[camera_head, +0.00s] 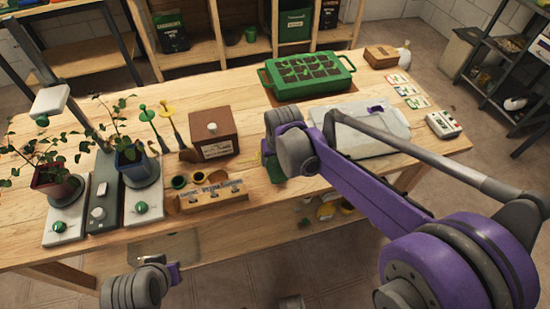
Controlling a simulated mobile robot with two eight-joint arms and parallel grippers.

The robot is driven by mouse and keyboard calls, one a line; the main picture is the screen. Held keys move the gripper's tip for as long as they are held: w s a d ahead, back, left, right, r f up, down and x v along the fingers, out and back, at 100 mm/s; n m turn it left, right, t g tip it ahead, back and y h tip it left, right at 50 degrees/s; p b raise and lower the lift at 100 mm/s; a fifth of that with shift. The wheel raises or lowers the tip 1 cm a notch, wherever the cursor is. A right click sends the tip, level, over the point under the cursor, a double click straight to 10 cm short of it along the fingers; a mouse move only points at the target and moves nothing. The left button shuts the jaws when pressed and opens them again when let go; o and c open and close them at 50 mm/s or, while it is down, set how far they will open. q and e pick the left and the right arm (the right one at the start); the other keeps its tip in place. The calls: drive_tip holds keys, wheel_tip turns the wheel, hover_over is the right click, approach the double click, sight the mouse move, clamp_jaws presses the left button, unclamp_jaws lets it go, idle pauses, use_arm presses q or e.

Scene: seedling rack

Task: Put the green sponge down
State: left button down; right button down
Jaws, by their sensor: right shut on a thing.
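The green sponge (274,170) shows in the head view as a small green patch just below my right wrist, over the middle of the wooden table (330,182). My right gripper (268,155) is shut on it, with its fingers mostly hidden behind the wrist. I cannot tell whether the sponge touches the tabletop. Part of my left arm shows at the bottom left, in front of the table, but its gripper fingers do not show.
A brown box (213,133) and a wooden label block (211,196) stand left of the sponge. A green seedling tray (310,88) is behind; a grey board (375,135) lies right, partly under my arm. Potted plants (60,186) stand far left.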

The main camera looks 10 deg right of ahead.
sight(279, 169)
drive_tip(key=shift+f, duration=0.45)
drive_tip(key=shift+c, duration=0.4)
unclamp_jaws()
drive_tip(key=shift+r, duration=0.1)
drive_tip(key=shift+r, duration=0.35)
drive_tip(key=p+v, duration=0.2)
drive_tip(key=v, duration=1)
drive_tip(key=s+d+f, duration=0.1)
drive_tip(key=s+f, duration=0.2)
drive_tip(key=s, duration=0.3)
drive_tip(key=s+d+f+t, duration=0.1)
drive_tip(key=s+d+f, duration=0.1)
drive_tip(key=s+f, duration=0.2)
drive_tip(key=s+d+f, duration=0.1)
drive_tip(key=s+f, duration=0.2)
drive_tip(key=s, duration=0.7)
drive_tip(key=shift+d+f+t, duration=0.2)
drive_tip(key=shift+d+t, duration=0.1)
drive_tip(key=shift+t, duration=0.1)
drive_tip(key=shift+s, duration=0.1)
